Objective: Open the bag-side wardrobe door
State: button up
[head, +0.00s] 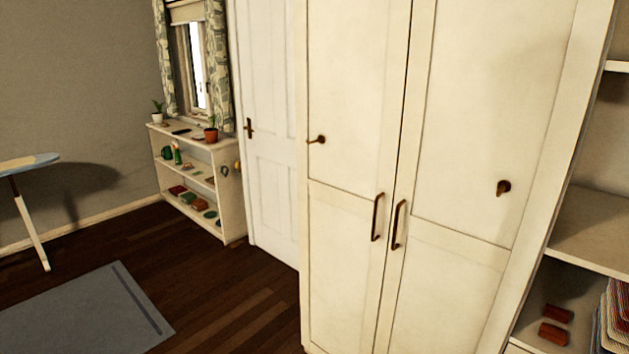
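A tall cream wardrobe fills the middle and right of the head view. Its left door (349,240) and right door (460,250) both look shut, with a thin dark seam between them. The left door has a vertical bronze bar handle (377,217) near the seam, and the right door has a matching handle (398,224). A small bronze knob or hook (317,140) is on the left door, and another (503,187) is on the right door. No bag shows, so I cannot tell which door is bag-side. My gripper is not in view.
A white room door (270,130) stands left of the wardrobe. A low shelf (228,190) with small items is under the window. An ironing board (28,165) and grey rug (85,315) are at left. Open shelves (595,228) adjoin at right. The wood floor (235,290) before the wardrobe is clear.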

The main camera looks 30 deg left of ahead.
aim_at(351, 57)
jog(key=u, duration=1.45)
jog(key=i, duration=0.6)
jog(key=u, duration=0.9)
